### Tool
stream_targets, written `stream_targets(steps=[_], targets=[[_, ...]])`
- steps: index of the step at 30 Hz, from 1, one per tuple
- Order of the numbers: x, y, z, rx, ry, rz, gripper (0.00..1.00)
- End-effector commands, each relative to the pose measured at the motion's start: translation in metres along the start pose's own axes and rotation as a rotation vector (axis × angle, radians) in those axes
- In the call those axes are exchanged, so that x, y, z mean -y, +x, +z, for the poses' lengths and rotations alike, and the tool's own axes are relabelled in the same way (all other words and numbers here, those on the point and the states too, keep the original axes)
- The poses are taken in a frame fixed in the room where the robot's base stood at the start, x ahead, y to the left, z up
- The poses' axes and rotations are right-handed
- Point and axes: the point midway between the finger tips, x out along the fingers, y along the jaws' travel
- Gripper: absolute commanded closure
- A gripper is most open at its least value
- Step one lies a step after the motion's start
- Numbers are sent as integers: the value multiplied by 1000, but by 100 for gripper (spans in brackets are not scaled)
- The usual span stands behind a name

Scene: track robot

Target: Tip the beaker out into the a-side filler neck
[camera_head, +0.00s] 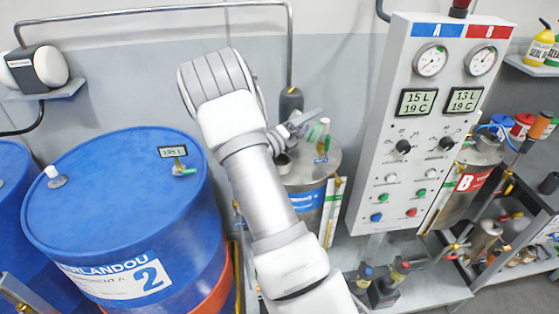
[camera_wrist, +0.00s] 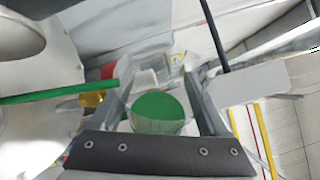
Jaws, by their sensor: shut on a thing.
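In the wrist view my gripper (camera_wrist: 163,92) is shut on the beaker (camera_wrist: 160,122), whose round green content shows between the two fingers. The a-side tank (camera_head: 322,160) is a metal drum with a blue label, partly behind my arm. A short dark stub (camera_head: 283,160) on the left of its lid looks like the filler neck. Grey finger-like parts (camera_head: 297,126) show just above the lid. I cannot tell whether the beaker lines up with the neck.
A blue drum (camera_head: 110,190) stands left of my arm. A panel (camera_head: 425,120) with A and B gauges stands to the right, beside the b-side tank (camera_head: 470,182). A pipe with a dark end (camera_head: 290,102) hangs behind the a-side tank. Bottles crowd the right shelves.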

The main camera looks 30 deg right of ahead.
Motion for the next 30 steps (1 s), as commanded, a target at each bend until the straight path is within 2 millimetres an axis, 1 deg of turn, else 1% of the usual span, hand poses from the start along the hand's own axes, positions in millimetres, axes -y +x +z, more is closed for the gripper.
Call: stream_targets(steps=[1,3,4,8,30], targets=[[-10,-2,-2,4,-12,-4,81],[-19,-4,-4,9,-29,-10,81],[-20,-4,-4,10,-34,-14,81],[-19,-4,-3,11,-39,-18,81],[-41,-8,-8,22,-81,-33,81]])
